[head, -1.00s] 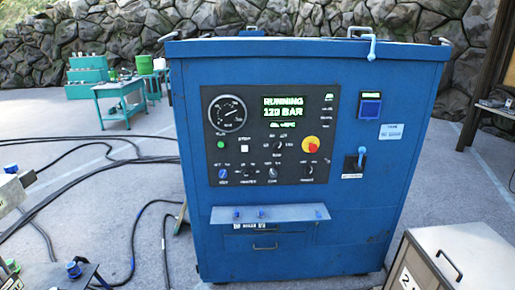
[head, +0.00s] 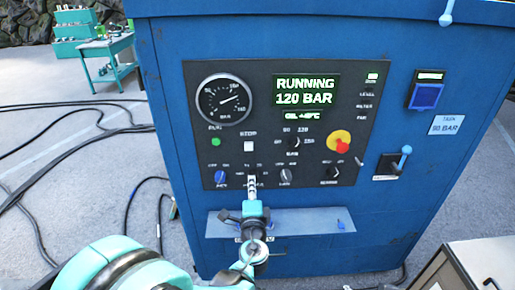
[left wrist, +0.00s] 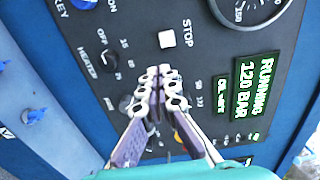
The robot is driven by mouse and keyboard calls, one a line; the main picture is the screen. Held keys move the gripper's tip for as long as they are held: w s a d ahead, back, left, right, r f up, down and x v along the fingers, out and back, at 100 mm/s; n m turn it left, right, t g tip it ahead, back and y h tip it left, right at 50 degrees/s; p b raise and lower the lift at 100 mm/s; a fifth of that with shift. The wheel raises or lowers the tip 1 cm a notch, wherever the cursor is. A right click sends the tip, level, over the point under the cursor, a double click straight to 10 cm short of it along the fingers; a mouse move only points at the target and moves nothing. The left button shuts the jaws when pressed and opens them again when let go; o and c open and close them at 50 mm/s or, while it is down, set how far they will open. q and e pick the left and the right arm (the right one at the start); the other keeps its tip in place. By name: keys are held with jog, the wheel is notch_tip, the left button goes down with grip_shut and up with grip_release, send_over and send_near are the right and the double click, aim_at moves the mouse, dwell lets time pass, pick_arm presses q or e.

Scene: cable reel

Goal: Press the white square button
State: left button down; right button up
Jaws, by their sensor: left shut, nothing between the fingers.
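The white square button (head: 249,146) sits under the STOP label on the dark control panel (head: 230,178) of the blue cabinet. It also shows in the left wrist view (left wrist: 167,39). My left gripper (head: 252,180) is in front of the panel's lower part, below the button in the head view. In the left wrist view its closed, empty fingertips (left wrist: 160,72) appear just below the button, with a gap in the picture between them. I cannot tell how far the tips are from the panel surface. My right gripper is not in view.
Near the button are a green button (head: 216,142), a pressure gauge (head: 224,99), a lit display (head: 305,91), a red and yellow knob (head: 339,141) and several rotary switches. A narrow shelf (head: 305,221) sticks out below the panel. Cables lie on the floor at left.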

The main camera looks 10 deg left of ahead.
pick_arm(q)
jog(key=shift+s+r, duration=0.1)
jog(key=shift+s, duration=0.1)
jog(key=b, duration=0.2)
send_near(251, 156)
jog(key=w+a+r, duration=0.1)
jog(key=w+r, duration=0.3)
jog(key=shift+w+a+f, duration=0.1)
jog(key=shift+w+a, duration=0.15)
jog(key=shift+w, duration=0.15)
